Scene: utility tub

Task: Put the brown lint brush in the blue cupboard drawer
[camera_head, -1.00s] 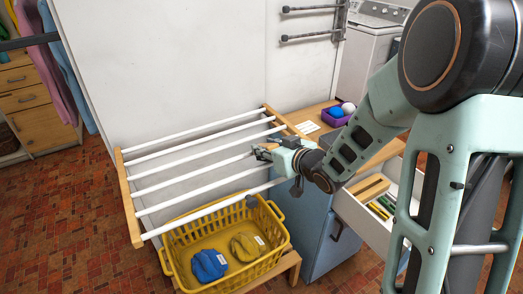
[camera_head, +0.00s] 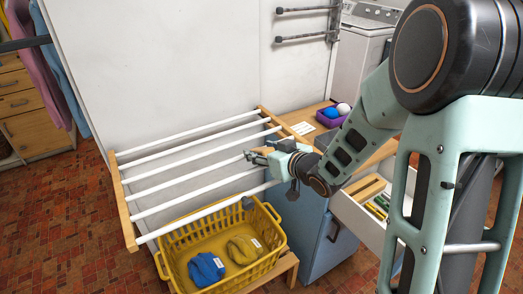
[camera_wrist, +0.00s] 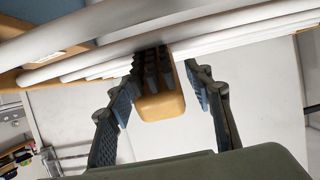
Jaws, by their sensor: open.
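A tan-brown block with a rounded end and dark strips, which looks like the lint brush (camera_wrist: 163,104), shows between my fingers in the wrist view, against the white rods. In the head view it is too small to make out surely. My gripper (camera_head: 254,157) is over the right part of the drying rack; in the wrist view its fingers (camera_wrist: 163,92) are spread apart on both sides of the block, with gaps visible. The blue cupboard (camera_head: 306,222) stands right of the rack. Its white drawer (camera_head: 362,223) is pulled open, partly hidden by my arm.
The drying rack (camera_head: 128,215) has white rods and wooden side rails. Below it is a yellow basket (camera_head: 230,274) with blue and olive cloths. The drawer holds a tan piece and several coloured items. A purple bin (camera_head: 328,121) with balls sits on the cupboard top.

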